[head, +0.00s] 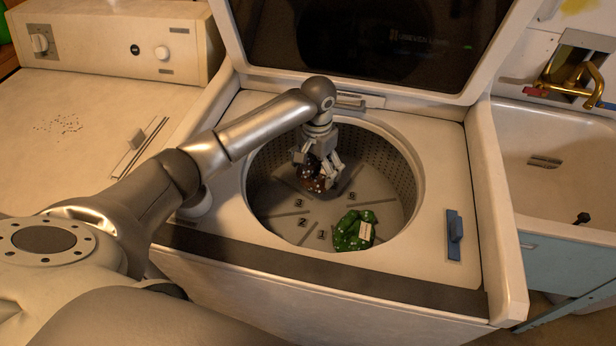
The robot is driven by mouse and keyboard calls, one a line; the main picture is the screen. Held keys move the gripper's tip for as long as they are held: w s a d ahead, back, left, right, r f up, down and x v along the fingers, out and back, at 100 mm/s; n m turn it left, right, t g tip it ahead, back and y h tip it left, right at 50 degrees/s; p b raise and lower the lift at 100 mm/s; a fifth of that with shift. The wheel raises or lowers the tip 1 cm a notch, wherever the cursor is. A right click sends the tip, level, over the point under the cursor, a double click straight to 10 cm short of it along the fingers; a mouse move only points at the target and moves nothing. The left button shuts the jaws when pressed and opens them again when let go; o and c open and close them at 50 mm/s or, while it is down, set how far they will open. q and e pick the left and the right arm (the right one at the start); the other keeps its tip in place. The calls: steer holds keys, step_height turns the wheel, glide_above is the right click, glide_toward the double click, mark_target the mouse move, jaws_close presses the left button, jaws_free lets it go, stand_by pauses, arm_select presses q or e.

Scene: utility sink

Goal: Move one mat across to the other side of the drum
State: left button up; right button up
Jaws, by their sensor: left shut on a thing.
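The washer drum (400,165) is open at the middle of the head view, with ribs and numbers on its floor. A crumpled green mat (346,236) with a pale tag lies on the drum floor at the near right. My left gripper (317,177) reaches down into the drum toward its far side. It is shut on a dark red-brown mat (313,184) with pale spots, partly hidden by the fingers. I cannot tell whether this mat touches the drum floor. My right gripper is out of view.
The raised dark lid (360,40) stands behind the drum. A blue handle (454,236) is on the washer top at right. A white sink (560,150) with a brass tap (572,84) stands farther right. The left-hand machine top (70,125) is mostly clear.

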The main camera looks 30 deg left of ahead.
mark_target(310, 169)
arm_select(q)
steer(key=a+f, duration=0.2)
steer(key=shift+w+f, duration=0.3)
steer(key=shift+w, duration=0.05)
steer(key=shift+a+f, duration=0.2)
steer(key=shift+f, duration=0.8)
steer(key=shift+a+f, duration=0.2)
steer(key=shift+f, duration=0.75)
steer(key=o, duration=1)
steer(key=shift+o, duration=0.2)
steer(key=shift+r, duration=0.1)
step_height(310, 169, up, 12)
steer(key=shift+f, duration=0.1)
